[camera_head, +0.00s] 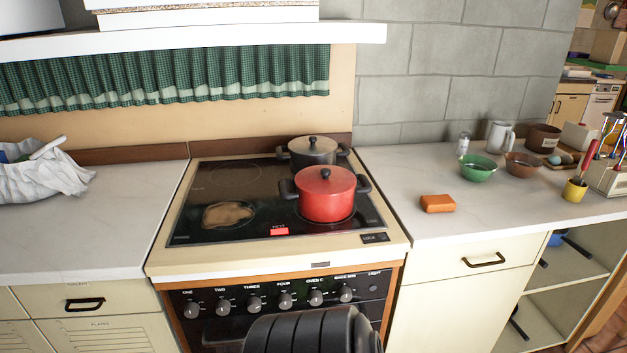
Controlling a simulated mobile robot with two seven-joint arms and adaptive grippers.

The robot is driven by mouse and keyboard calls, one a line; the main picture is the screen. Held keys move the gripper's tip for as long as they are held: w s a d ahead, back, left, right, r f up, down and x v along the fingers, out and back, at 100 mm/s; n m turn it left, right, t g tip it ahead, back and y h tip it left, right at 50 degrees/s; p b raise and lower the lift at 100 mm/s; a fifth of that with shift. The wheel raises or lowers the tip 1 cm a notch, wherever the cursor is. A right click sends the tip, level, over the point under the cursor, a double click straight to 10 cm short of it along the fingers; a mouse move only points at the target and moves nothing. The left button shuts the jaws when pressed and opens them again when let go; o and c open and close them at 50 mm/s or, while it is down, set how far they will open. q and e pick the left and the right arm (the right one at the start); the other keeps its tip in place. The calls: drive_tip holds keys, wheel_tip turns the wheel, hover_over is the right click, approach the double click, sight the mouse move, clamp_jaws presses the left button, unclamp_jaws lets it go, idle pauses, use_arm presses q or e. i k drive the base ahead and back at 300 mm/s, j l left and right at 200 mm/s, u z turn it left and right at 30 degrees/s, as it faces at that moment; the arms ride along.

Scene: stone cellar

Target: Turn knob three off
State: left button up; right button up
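Knob three (253,303) is a round grey knob under the label "THREE" on the dark front panel (205,331) of the stove. It sits between knob two (222,306) and knob four (285,300). Its pointer is too small to read, so I cannot tell its setting. The glass cooktop (205,192) above carries a red lidded pot (325,197) at the front right and a dark lidded pot (312,152) behind it. A small red sign reading "HOT" (279,231) shows at the cooktop's front. Neither gripper shows.
A black ribbed part of mine rises at the bottom centre, below the knobs, hiding some of the oven front. A brown spill (228,214) lies on the cooktop. An orange block (437,203) and bowls stand on the right counter. A crumpled cloth (45,170) lies left.

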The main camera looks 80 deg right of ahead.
sight(253, 303)
drive_tip(key=z, duration=2.55)
